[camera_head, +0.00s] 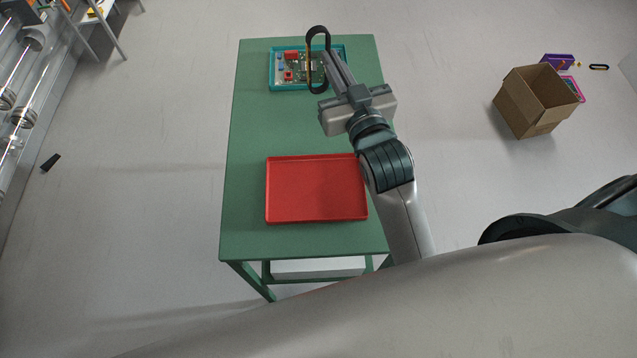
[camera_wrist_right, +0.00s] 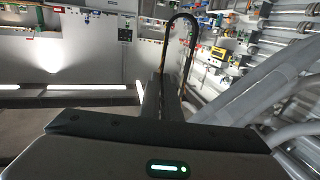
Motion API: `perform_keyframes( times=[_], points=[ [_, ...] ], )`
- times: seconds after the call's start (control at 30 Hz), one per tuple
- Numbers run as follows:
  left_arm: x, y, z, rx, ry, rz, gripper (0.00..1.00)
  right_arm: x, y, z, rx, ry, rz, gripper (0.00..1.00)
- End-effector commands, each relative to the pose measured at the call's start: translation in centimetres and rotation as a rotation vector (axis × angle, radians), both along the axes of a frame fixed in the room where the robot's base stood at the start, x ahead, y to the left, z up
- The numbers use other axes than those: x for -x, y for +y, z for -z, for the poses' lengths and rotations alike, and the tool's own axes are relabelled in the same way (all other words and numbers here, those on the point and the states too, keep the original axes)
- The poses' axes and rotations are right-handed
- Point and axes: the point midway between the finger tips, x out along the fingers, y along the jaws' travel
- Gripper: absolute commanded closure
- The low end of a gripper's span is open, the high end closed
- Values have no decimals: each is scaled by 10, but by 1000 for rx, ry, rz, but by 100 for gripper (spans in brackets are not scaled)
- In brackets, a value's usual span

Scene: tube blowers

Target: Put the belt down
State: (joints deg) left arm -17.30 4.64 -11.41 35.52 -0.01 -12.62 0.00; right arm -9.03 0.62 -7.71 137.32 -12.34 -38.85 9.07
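The belt (camera_head: 309,62) is a thin dark closed loop with a brownish inner side. My right gripper (camera_head: 330,62) is shut on it, over the far end of the green table (camera_head: 250,135). In the head view the belt overlaps the teal tray (camera_head: 271,70), which holds a green circuit board with red and blue parts. How high the belt hangs above it is hard to tell. In the right wrist view the belt (camera_wrist_right: 183,16) arches up from the fingers (camera_wrist_right: 163,95). My left gripper is not in view.
An empty red tray (camera_head: 315,160) lies on the near half of the table. Bare green tabletop lies between the trays. An open cardboard box (camera_head: 525,118) stands on the floor at right, beside a purple item (camera_head: 557,61). Machinery with clear tubes (camera_head: 20,75) stands at far left.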

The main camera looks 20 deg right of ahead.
Motion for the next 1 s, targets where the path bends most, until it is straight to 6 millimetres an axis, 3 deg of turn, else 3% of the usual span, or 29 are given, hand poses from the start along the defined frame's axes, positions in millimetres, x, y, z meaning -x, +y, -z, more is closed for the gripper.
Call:
perform_keyframes(
  times=[0.27,0.57,0.8,1.0],
  points=[
    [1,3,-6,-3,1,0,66,-2,7,0,1,24,-22,100],
    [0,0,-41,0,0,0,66,0,60,20,28,261,-171,100],
    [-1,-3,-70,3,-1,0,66,26,100,49,89,588,-274,100],
    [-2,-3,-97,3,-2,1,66,66,114,74,168,907,-323,100]
  ],
)
